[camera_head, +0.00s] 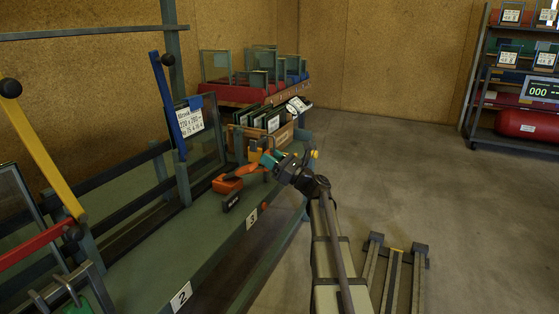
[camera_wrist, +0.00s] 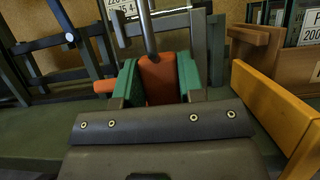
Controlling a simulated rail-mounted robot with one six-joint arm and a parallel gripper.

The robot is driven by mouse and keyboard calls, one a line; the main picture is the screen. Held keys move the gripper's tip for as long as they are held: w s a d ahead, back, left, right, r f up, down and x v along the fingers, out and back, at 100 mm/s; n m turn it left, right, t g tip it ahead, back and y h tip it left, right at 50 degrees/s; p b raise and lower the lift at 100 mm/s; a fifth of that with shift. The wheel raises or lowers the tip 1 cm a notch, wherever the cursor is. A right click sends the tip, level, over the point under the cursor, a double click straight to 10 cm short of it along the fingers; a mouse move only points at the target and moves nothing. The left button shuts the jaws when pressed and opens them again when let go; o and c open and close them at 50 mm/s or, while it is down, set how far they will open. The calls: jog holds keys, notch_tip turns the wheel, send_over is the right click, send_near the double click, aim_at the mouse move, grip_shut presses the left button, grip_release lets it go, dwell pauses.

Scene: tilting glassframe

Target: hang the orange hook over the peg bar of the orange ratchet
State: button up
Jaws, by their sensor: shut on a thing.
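My gripper (camera_head: 270,159) is above the green bench near the number 3 label. In the wrist view its two green jaws are shut on an orange block (camera_wrist: 158,79) with a grey metal rod (camera_wrist: 149,28) rising from it; I take this to be the orange hook. The hook's bend is out of the picture. The orange ratchet (camera_head: 227,184) sits on the bench just left of my gripper, and an orange arm (camera_head: 248,170) runs between them. A piece of orange (camera_wrist: 104,86) shows beside the left jaw. I cannot make out the peg bar.
A black block (camera_head: 231,202) lies on the green bench (camera_head: 160,262). A glass frame with a blue bar (camera_head: 167,108) stands behind to the left. A wooden crate of panes (camera_head: 262,138) is beyond the gripper. A yellow board (camera_wrist: 274,108) is close on the right in the wrist view.

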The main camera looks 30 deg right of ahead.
jog(key=w+a, duration=0.1)
jog(key=w+a+f+b, duration=0.1)
jog(key=shift+w, duration=0.35)
jog(key=o, duration=1.1)
jog(key=shift+d, duration=0.1)
jog(key=b+v, duration=0.1)
jog(key=v, duration=0.2)
jog(key=shift+f, duration=0.15)
jog(key=s+d, duration=0.6)
jog(key=s, duration=0.4)
jog(key=shift+d, duration=0.35)
